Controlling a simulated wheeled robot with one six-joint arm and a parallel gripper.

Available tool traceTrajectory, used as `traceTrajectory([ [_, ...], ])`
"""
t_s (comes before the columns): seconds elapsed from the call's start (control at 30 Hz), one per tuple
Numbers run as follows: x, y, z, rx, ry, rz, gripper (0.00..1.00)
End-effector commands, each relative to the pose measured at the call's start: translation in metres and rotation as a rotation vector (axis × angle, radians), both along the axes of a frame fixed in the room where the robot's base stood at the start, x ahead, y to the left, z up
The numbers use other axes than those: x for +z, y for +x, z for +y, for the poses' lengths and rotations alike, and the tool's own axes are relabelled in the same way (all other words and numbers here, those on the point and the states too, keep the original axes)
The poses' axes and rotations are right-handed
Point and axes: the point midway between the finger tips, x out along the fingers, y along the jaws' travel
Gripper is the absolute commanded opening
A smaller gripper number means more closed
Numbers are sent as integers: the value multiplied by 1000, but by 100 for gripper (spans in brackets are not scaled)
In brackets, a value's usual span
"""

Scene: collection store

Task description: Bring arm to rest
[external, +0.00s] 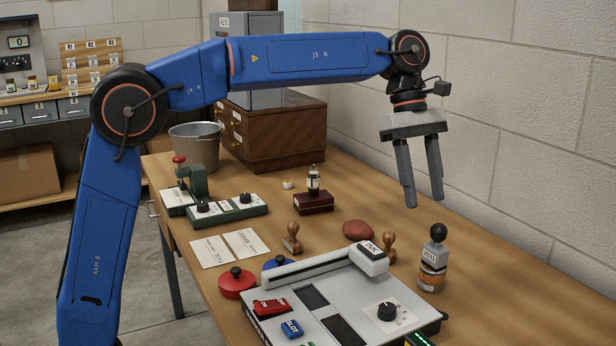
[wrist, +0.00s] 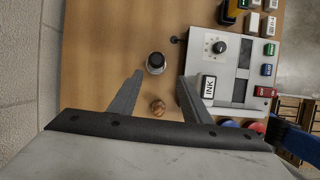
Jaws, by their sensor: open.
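My blue arm reaches over the wooden table, with my gripper (external: 422,203) pointing down high above its right side. The gripper's two grey fingers are apart with nothing between them. In the wrist view the open fingers of my gripper (wrist: 159,90) frame a dark round-topped stamp (wrist: 155,63) and a small wooden-handled stamp (wrist: 158,107) on the table below. In the external view the dark-knobbed numbered stamp (external: 433,262) stands upright below and right of the fingers, and a wooden-handled stamp (external: 388,246) stands below them. Neither touches the gripper.
A grey machine (external: 345,302) with a dial and an INK block fills the front of the table (external: 210,270). A red-brown lump (external: 357,230), a small dark red box (external: 314,203), a green device (external: 240,209), a bucket (external: 196,148) and a wooden drawer cabinet (external: 285,135) stand behind. A block wall borders the right.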

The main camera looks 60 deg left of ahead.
Motion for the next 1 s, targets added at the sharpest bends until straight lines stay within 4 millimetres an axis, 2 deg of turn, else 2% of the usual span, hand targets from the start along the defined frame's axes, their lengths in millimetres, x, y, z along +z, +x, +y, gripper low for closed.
traceTrajectory([
  [0.17, 2, -50, 10, -137, 74, -52, 44],
  [0.47, -12, -158, 44, -479, 247, -141, 44],
  [0.77, -38, -261, 91, -842, 413, -190, 44],
  [1.0, -68, -336, 134, -1145, 535, -200, 44],
])
